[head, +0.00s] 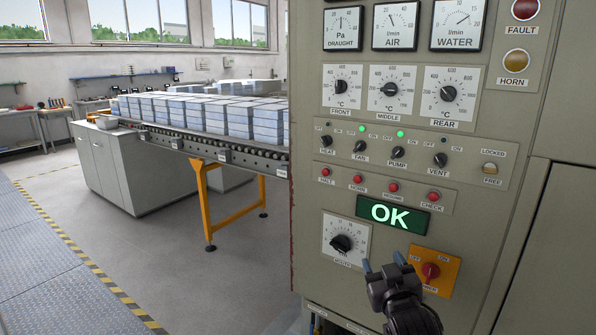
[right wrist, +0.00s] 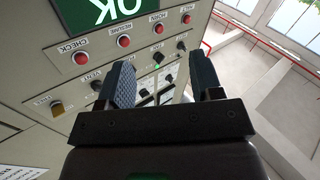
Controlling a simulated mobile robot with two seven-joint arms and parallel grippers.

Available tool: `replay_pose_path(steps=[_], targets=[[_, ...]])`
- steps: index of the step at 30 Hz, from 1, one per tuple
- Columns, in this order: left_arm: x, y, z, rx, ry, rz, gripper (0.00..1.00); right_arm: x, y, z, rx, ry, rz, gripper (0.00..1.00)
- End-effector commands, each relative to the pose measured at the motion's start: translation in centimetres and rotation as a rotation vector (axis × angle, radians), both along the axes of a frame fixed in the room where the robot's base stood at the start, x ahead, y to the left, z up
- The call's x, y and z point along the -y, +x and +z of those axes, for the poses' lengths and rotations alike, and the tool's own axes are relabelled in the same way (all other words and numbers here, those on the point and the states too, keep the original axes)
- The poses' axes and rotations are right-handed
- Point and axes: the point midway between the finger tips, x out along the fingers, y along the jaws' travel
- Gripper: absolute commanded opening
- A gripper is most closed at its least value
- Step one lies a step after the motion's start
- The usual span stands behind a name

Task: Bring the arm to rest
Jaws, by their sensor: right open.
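My right gripper (head: 387,266) is open and empty in front of the lower part of the control panel (head: 310,185). In the head view its fingertips lie between the mouth knob (head: 341,243) and the red power switch (head: 430,271) on its orange plate; I cannot tell whether they touch the panel. The green display (head: 386,213) above it reads OK. In the right wrist view the two fingers (right wrist: 162,85) stand wide apart with nothing between them, and the display (right wrist: 108,14) shows upside down. My left gripper is not in view.
The panel carries gauges (head: 395,26), temperature dials (head: 390,89), toggle knobs (head: 397,153) and red buttons (head: 393,187). Two green lamps are lit. A roller conveyor (head: 222,152) with stacked grey blocks (head: 240,118) stands left of the panel. The floor (head: 150,250) at the lower left is clear.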

Motion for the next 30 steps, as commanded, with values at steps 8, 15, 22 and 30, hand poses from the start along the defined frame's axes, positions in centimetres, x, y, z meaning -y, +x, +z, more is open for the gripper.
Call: replay_pose_path(steps=[8,15,22,30], targets=[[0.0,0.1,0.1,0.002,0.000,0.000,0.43,3.5,-8.5,-11.0,-0.159,0.106,0.017,0.60],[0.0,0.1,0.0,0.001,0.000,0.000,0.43,6.2,-17.5,-19.5,-0.341,0.144,-0.011,0.60],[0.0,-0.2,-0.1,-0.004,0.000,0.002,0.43,8.6,-26.9,-26.1,-0.530,0.126,-0.060,0.60],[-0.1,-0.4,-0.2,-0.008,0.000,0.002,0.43,9.8,-32.5,-29.0,-0.635,0.121,-0.096,0.60]])
